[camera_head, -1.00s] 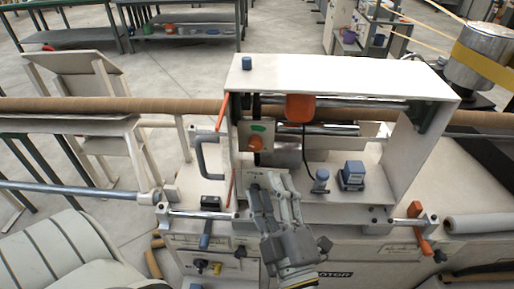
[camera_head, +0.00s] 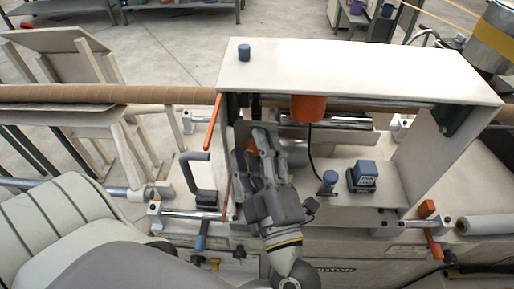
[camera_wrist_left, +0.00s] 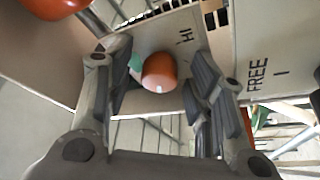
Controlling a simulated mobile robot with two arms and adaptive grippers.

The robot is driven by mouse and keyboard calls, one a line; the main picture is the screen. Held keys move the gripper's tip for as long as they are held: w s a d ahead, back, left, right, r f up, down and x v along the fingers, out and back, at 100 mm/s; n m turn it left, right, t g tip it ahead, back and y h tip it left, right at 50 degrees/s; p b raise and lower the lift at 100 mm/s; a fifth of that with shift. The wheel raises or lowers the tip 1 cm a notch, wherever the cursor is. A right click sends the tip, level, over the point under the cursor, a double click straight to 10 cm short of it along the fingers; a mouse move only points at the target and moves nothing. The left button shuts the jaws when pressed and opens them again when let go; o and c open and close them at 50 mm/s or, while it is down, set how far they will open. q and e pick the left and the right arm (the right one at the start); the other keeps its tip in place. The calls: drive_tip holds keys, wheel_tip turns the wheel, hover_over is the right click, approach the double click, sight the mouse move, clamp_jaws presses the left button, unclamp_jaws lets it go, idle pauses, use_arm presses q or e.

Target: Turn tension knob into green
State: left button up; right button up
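The tension knob is a round orange knob (camera_wrist_left: 159,72) with a white mark on its face, on a pale panel with a green zone (camera_wrist_left: 135,62) at its upper left and the letters HI above right. In the head view only part of the knob (camera_head: 251,146) shows, mostly behind my fingers. My left gripper (camera_head: 262,144) reaches in to the panel. In the left wrist view, my left gripper (camera_wrist_left: 163,85) is open with a finger on each side of the knob and visible gaps. I cannot tell whether the fingertips reach past the knob face. My right gripper is not in view.
A white machine frame (camera_head: 350,72) overhangs the panel, with a larger orange part (camera_head: 308,108) hanging under it. A black handle (camera_head: 200,182) stands left of the panel. A blue-topped device (camera_head: 363,175) and a blue knob (camera_head: 328,180) sit to the right.

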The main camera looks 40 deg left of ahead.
use_arm(q)
drive_tip(key=shift+c, duration=1.1)
drive_tip(key=c, duration=0.5)
drive_tip(key=shift+c, duration=1.4)
drive_tip(key=shift+r+m+p, duration=0.1)
drive_tip(key=shift+m+p, duration=0.3)
drive_tip(key=shift+p, duration=0.15)
drive_tip(key=m+t+p, duration=0.1)
drive_tip(key=m+p, duration=0.2)
drive_tip(key=m+t+p, duration=0.1)
drive_tip(key=m+p, duration=0.2)
drive_tip(key=p, duration=0.1)
drive_tip(key=shift+s+t+h, duration=0.1)
drive_tip(key=shift+t+h, duration=0.3)
drive_tip(key=shift+a+f+m+t+h+p, duration=0.15)
drive_tip(key=shift+m+t+h+p, duration=0.4)
drive_tip(key=shift+m+p, duration=0.65)
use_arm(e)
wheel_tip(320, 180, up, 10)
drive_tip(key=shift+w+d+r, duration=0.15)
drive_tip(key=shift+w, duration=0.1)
